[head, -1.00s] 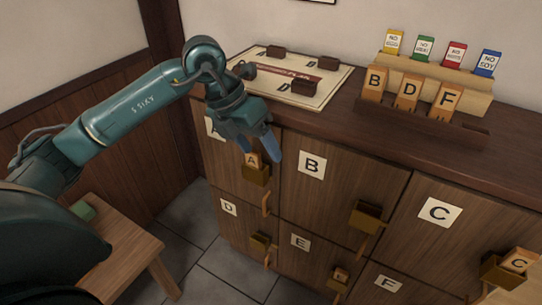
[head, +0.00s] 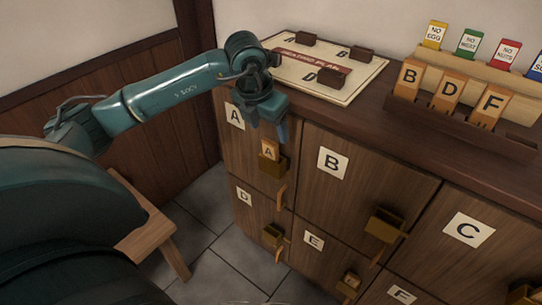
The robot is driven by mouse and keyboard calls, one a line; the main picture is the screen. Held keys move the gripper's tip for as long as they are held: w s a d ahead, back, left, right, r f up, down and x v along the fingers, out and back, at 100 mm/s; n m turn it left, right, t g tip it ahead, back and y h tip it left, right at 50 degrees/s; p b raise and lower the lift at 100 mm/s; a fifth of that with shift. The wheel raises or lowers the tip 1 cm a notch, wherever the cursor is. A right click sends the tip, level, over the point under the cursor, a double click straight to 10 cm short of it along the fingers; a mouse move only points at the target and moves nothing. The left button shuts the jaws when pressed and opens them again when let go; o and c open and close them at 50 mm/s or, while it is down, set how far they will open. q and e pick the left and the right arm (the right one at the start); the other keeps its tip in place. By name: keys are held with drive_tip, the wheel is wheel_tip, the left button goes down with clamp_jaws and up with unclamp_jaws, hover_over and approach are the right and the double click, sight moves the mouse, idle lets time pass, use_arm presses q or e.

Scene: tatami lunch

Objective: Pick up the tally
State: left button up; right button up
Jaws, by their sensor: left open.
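A wooden tally marked A (head: 268,150) stands upright in a small brass-coloured holder (head: 270,166) on the door labelled A, its upper part showing. My left gripper (head: 269,126) is open and empty, its blue fingers pointing down just above this tally. I cannot tell how near in depth they are. Tallies B (head: 410,75), D (head: 448,90) and F (head: 489,105) stand in a dark wooden rack (head: 445,117) on the cabinet top. Another tally (head: 351,280) sits in the holder below label E. My right gripper is not in view.
A seating plan board (head: 349,96) with dark blocks lies on the cabinet top. Coloured cards, such as NO EGG (head: 435,35), stand in a stepped rack behind the tallies. Door handles stick out. A wooden stool (head: 150,238) stands at lower left.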

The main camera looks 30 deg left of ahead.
sight(270, 141)
use_arm(q)
drive_tip(key=x, duration=0.3)
drive_tip(key=shift+s+f, duration=0.2)
drive_tip(key=shift+f, duration=0.25)
drive_tip(key=shift+w+f, duration=0.25)
drive_tip(key=shift+f, duration=0.3)
drive_tip(key=shift+c, duration=0.4)
drive_tip(key=c, duration=1.2)
